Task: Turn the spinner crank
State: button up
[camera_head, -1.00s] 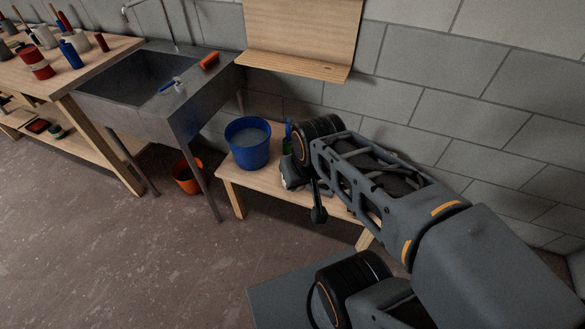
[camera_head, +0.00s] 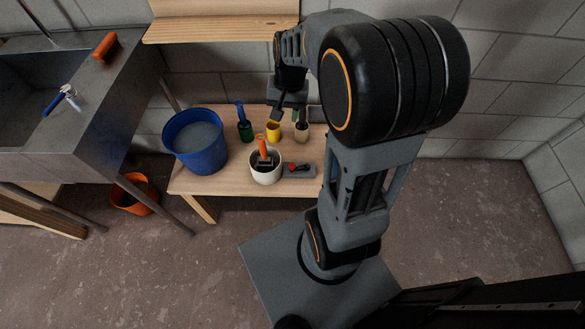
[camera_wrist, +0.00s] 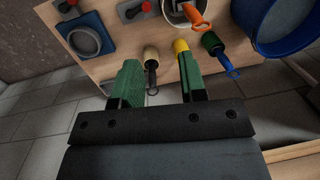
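I cannot tell for certain which part is the spinner crank. A grey block with a red lever (camera_head: 300,170) lies on the low wooden bench; it also shows in the wrist view (camera_wrist: 132,9). Beside it, a white pot (camera_head: 265,175) holds an orange-handled tool (camera_head: 262,146), also at the top of the wrist view (camera_wrist: 193,15).
A blue bucket (camera_head: 194,150) stands on the bench's left. A wooden shelf (camera_head: 220,30) overhangs behind. The sink (camera_head: 85,95) is at left, an orange bucket (camera_head: 135,195) below.

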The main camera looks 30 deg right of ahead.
aim_at(292, 165)
jog(key=w+d+f+m+g+y+b, duration=0.1)
jog(key=w+d+f+m+b, duration=0.2)
jog(key=f, duration=0.6)
jog(key=w+d+f+m+g+y+b, duration=0.1)
jog(key=d+f+m+b, duration=0.2)
jog(key=f, duration=0.5)
jog(key=shift+y, duration=0.3)
jog(key=x, duration=0.4)
jog(key=d+x, duration=0.1)
jog(key=x, duration=0.3)
jog(key=b+x, duration=0.1)
jog(key=x, duration=0.3)
jog(key=shift+s+d+f, duration=0.15)
jog(key=shift+d+f, duration=0.15)
jog(key=shift+x, duration=0.8)
grip_shut()
jog(key=shift+a, duration=0.1)
